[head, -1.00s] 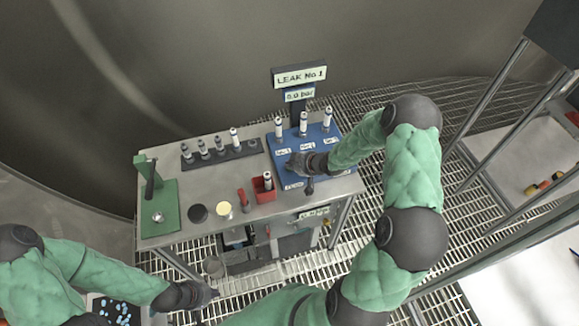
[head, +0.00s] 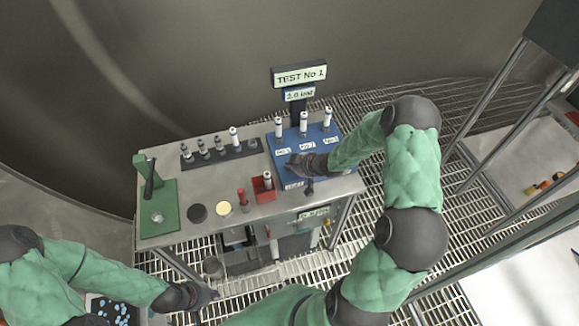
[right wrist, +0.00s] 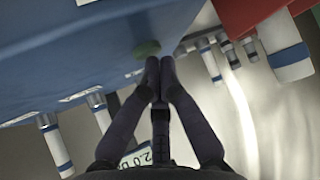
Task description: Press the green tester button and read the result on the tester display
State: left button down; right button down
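The blue tester (head: 290,178) stands on the right of the steel bench, with three white-and-dark cylinders upright along its back. Its display (head: 300,76) reads "TEST No 1", with "2.0 bar" below. Part of the lower reading also shows in the right wrist view (right wrist: 145,158). The green button (right wrist: 147,48) is on the blue face, just beyond my fingertips; it is hidden in the head view. My right gripper (right wrist: 160,66) is shut and empty, its tips at the button; I cannot tell if they touch. My left gripper (head: 207,297) hangs low before the bench, its fingers unclear.
A dark rack (head: 222,152) with several cylinders stands at the back of the bench. A red bin (head: 264,192) holding a cylinder sits left of my right gripper. A green press (head: 158,205) stands at the left. A tray with blue pieces (head: 108,310) is lower left.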

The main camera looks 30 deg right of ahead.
jog(key=shift+s+a+f, duration=0.15)
jog(key=shift+s+f, duration=0.15)
jog(key=shift+f, duration=0.2)
jog(key=shift+r, duration=0.1)
jog(key=shift+w+r+p, duration=0.1)
jog(key=shift+r+p, duration=0.55)
jog(key=shift+p, duration=0.05)
jog(key=shift+r, duration=0.3)
jog(key=shift+w, duration=0.15)
jog(key=shift+r, duration=0.2)
notch_tip(320, 180, up, 6)
jog(key=p, duration=0.6)
jog(key=shift+f, duration=0.1)
